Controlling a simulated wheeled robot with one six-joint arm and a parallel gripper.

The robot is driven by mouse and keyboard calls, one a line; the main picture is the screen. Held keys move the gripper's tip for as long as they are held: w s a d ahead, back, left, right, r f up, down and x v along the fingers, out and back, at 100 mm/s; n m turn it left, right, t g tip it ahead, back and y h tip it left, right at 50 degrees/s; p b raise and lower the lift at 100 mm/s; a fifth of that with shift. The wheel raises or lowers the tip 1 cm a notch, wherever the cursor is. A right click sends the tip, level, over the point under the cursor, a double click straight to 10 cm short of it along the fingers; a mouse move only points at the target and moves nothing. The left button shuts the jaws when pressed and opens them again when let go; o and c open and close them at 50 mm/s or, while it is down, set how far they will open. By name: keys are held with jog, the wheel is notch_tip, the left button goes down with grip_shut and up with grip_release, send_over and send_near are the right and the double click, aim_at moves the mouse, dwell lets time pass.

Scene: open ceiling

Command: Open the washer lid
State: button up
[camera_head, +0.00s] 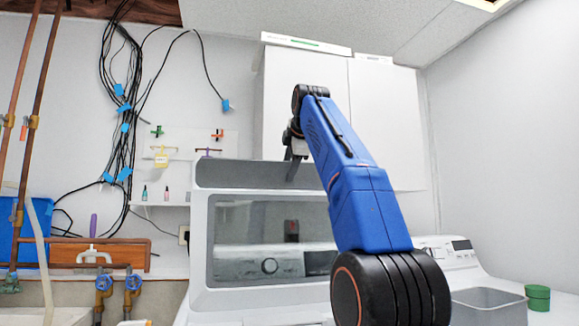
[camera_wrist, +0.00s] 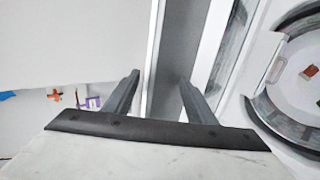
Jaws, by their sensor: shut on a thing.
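The washer lid (camera_head: 204,270) is a pale grey frame around a wide glass window, standing raised and facing the head camera. A darker grey strip (camera_head: 230,175) runs along its top. My gripper (camera_head: 292,172) is at this top edge, right of its middle, with my blue arm reaching up from the lower right. In the wrist view my gripper (camera_wrist: 160,84) has one finger on each side of the grey edge strip (camera_wrist: 172,60) and is shut on the lid. The exact finger contact is hard to see.
White cabinets (camera_head: 390,120) hang behind my gripper. A white machine with a control panel (camera_head: 450,252), a grey bin (camera_head: 488,308) and a green container (camera_head: 538,297) stand at the right. Pipes, cables and a blue bin (camera_head: 35,230) are at the left.

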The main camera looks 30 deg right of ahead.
jog(key=v, duration=1.1)
jog(key=shift+s+r, duration=0.25)
jog(key=shift+s, duration=0.05)
jog(key=shift+a, duration=0.1)
jog(key=shift+c, duration=0.3)
